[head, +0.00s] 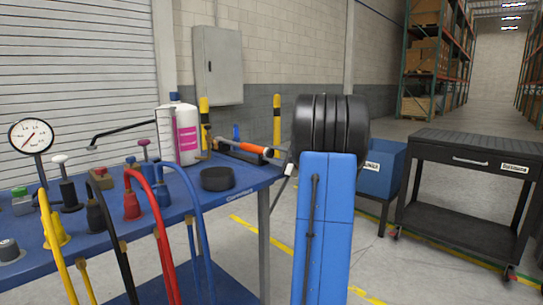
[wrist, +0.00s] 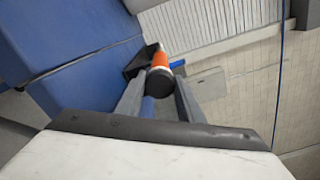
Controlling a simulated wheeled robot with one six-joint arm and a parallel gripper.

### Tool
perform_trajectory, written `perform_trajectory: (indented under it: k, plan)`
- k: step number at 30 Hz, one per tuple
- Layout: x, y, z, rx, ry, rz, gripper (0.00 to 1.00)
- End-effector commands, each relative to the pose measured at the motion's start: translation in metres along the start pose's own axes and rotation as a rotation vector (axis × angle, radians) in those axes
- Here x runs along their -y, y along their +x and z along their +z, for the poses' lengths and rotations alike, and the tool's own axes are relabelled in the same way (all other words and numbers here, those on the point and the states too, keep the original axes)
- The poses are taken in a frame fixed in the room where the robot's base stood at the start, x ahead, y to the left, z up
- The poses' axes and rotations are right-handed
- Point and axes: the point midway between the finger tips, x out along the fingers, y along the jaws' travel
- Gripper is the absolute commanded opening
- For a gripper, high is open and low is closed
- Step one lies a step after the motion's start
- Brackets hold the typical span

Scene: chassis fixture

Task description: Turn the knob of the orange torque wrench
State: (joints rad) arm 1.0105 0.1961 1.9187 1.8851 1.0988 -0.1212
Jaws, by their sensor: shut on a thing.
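The orange torque wrench (head: 250,148) lies near the far right end of the blue bench, its orange part towards my arm. In the wrist view, the orange part of the wrench (wrist: 160,60) points at the camera and ends in a dark round knob (wrist: 160,82). My gripper (wrist: 159,92) has one finger on each side of this knob and is shut on it. In the head view, my own arm hides most of the gripper and the knob end.
The blue bench (head: 245,184) carries a black round puck (head: 217,179), white bottles (head: 185,133), a pressure gauge (head: 31,136) and several coloured hoses. A blue bin (head: 384,170) and a black cart (head: 462,205) stand to the right. Floor shows between bench and cart.

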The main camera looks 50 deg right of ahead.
Motion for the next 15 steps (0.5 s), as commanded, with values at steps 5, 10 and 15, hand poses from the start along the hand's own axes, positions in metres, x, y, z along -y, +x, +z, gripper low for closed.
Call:
perform_trajectory:
  k: [5,10,15]
  plan:
    - [-0.0008,-0.0002,-0.0004,0.000,-0.075,0.001,0.12]
    - [-0.0009,-0.0002,-0.0004,0.000,-0.114,0.001,0.12]
    - [-0.0011,-0.0002,-0.0004,0.000,-0.127,0.002,0.12]
